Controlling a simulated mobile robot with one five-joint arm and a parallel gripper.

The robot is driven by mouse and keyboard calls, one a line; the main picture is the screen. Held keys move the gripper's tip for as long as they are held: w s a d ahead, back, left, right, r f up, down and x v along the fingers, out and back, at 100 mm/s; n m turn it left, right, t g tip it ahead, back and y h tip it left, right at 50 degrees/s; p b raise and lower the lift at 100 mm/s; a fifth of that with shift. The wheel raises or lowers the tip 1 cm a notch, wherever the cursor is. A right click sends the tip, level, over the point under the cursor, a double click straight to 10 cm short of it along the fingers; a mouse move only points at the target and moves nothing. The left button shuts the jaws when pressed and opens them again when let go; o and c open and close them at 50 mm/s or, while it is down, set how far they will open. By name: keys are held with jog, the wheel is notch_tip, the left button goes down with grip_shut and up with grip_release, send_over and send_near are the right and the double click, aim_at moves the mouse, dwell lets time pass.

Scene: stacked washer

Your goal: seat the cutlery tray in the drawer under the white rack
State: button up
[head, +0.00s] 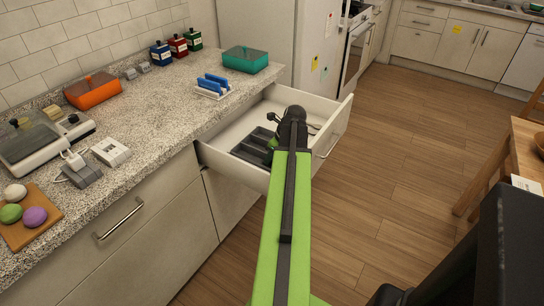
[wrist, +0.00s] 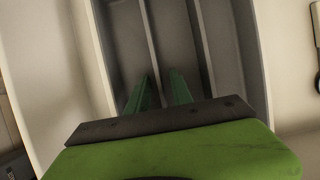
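The dark grey cutlery tray (head: 252,150) is in the left part of the open drawer (head: 240,124), below the counter where the white rack (head: 212,94) stands with blue pieces in it. In the wrist view the tray (wrist: 228,50) fills the middle, with long compartments split by thin dividers. My gripper (head: 272,143) is over the tray, partly hidden by my arm in the head view. In the wrist view its green fingers (wrist: 162,84) straddle one divider, with little gap between them, and look closed on it. Whether the tray rests fully on the drawer floor cannot be told.
Utensils (head: 314,127) lie in the drawer right of the tray; one dark-handled utensil (wrist: 317,50) shows at the wrist view's right edge. A teal box (head: 245,60), an orange box (head: 93,90) and jars (head: 178,46) stand on the counter. The floor right of the drawer is clear.

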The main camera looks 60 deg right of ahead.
jog(key=p+v, duration=1.1)
jog(key=v, duration=0.1)
jog(key=shift+r, duration=0.15)
jog(key=shift+r, duration=0.1)
